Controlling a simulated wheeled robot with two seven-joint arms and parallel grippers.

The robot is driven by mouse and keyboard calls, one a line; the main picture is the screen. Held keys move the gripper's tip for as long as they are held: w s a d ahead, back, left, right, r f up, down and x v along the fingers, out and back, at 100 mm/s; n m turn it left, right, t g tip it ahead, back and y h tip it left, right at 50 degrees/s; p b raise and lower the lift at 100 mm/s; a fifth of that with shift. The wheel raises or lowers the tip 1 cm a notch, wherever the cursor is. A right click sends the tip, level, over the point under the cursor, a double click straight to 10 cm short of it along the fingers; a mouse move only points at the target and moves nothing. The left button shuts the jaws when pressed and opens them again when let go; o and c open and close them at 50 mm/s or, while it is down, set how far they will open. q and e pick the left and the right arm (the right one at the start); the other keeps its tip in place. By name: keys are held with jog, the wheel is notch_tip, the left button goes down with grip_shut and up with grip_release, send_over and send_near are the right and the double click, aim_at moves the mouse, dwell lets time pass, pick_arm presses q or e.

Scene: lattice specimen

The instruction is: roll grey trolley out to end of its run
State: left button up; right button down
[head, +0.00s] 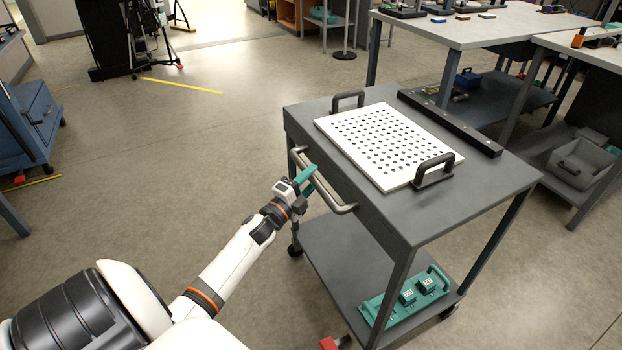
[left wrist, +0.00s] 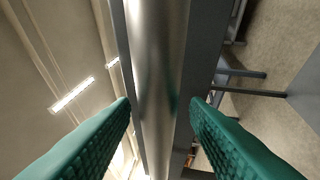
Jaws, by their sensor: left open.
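The grey trolley (head: 400,228) stands on castors right of centre in the head view, with a flat top and a lower shelf. Its metal push handle (head: 328,188) runs along the side facing me and shows in the left wrist view as a thick bar (left wrist: 158,70). My left gripper (head: 308,180) is at this handle, its green fingers open. In the left wrist view, the two fingertips (left wrist: 160,102) are apart, one on each side of the bar, with gaps visible. My right gripper is in neither view.
A white perforated plate (head: 385,142) with two handles and a black bar (head: 450,122) lie on the trolley top. A green tray (head: 404,297) sits on the lower shelf. Workbenches (head: 480,24) stand behind right, a blue cabinet (head: 32,118) at left. Floor left of the trolley is clear.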

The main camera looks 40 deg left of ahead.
pick_arm(q)
jog(key=s+f, duration=0.2)
jog(key=s, duration=0.9)
jog(key=shift+s, duration=0.35)
dwell(0.5)
